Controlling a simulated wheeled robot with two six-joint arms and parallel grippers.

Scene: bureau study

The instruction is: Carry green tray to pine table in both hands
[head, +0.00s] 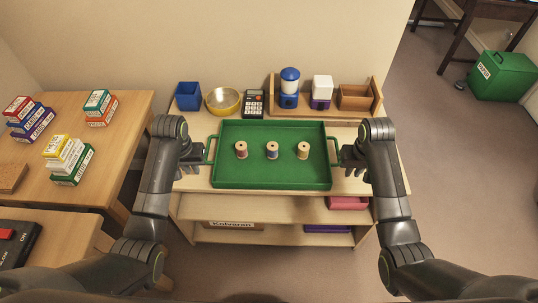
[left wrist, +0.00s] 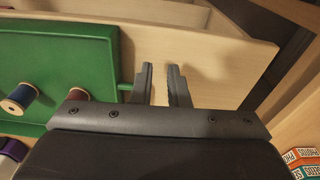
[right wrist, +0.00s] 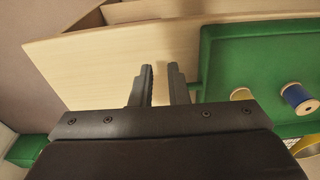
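The green tray (head: 272,180) lies level on the top of a pale wooden shelf unit and carries three wooden spools (head: 241,150) (head: 272,150) (head: 303,150), all upright. My left gripper (head: 204,152) is at the tray's left handle (head: 210,142); my right gripper (head: 340,154) is at its right handle (head: 336,143). In the left wrist view (left wrist: 161,80) and the right wrist view (right wrist: 160,80) the fingers stand a narrow gap apart beside the tray. Their hold on the handles cannot be made out. The pine table (head: 112,140) is probably the one on the left.
Behind the tray stand a blue box (head: 188,96), a yellow bowl (head: 222,101), a calculator (head: 253,104) and a wooden organiser (head: 357,98). Several small boxes (head: 68,160) and a brown block occupy the left table; its front middle is clear. A green bin (head: 503,76) stands far right.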

